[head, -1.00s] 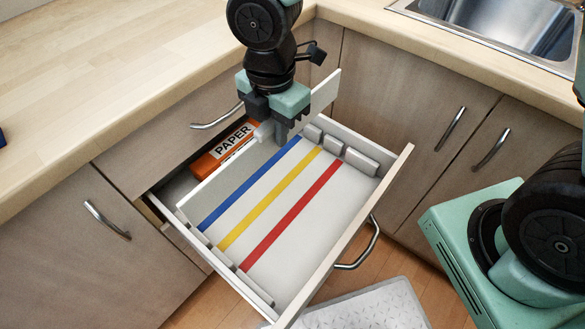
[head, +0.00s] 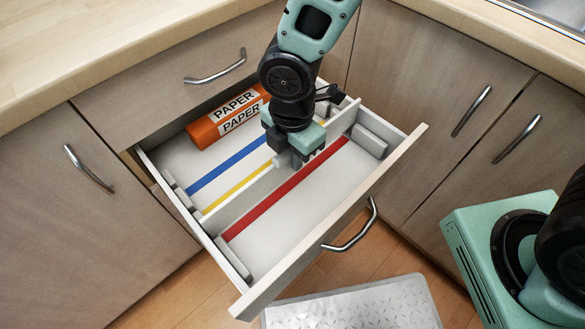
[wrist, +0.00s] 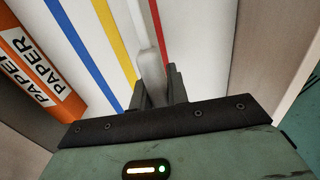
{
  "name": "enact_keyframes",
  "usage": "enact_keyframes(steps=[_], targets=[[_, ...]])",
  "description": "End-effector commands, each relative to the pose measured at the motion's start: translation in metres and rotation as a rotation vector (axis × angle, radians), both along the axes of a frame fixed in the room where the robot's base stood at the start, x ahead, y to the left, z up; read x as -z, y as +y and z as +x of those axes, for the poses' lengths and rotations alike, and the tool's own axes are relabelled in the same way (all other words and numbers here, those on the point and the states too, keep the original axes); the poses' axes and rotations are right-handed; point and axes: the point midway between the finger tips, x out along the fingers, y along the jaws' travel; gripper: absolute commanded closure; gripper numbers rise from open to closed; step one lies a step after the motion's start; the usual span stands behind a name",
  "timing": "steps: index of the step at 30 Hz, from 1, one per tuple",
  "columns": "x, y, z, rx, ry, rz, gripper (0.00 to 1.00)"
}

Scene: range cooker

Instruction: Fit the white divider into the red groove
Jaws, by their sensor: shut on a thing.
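The white divider (head: 248,200) is a long thin panel, standing on edge and running lengthwise in the open drawer. My gripper (head: 292,160) is shut on it near the middle. In the head view the divider stands along the left side of the red groove (head: 290,188), which is a red stripe on the drawer floor. The wrist view shows the divider's top edge (wrist: 151,62) between the fingers (wrist: 158,90), with the red stripe (wrist: 157,28) just beside it. I cannot tell whether its bottom edge touches the floor or sits in the groove.
Blue (head: 226,168) and yellow (head: 238,186) stripes lie further back on the drawer floor. Pale end blocks (head: 370,141) stand along both drawer ends. An orange PAPER box (head: 205,133) lies at the back. The floor ahead of the red stripe (head: 300,225) is clear.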

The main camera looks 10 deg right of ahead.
Motion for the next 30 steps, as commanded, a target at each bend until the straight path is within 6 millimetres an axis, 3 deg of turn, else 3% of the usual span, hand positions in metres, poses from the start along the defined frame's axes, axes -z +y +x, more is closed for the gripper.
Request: enact_keyframes(steps=[10, 22, 23, 24, 30], targets=[[0.044, 0.000, 0.000, -0.001, 0.001, -0.001, 1.00], [0.049, 0.000, 0.000, 0.000, 0.000, 0.000, 1.00], [0.048, 0.000, 0.000, 0.000, 0.000, 0.000, 0.76], [0.047, 0.000, 0.000, 0.000, 0.000, 0.000, 0.64], [0.047, 0.000, 0.000, 0.000, 0.000, 0.000, 0.62]])
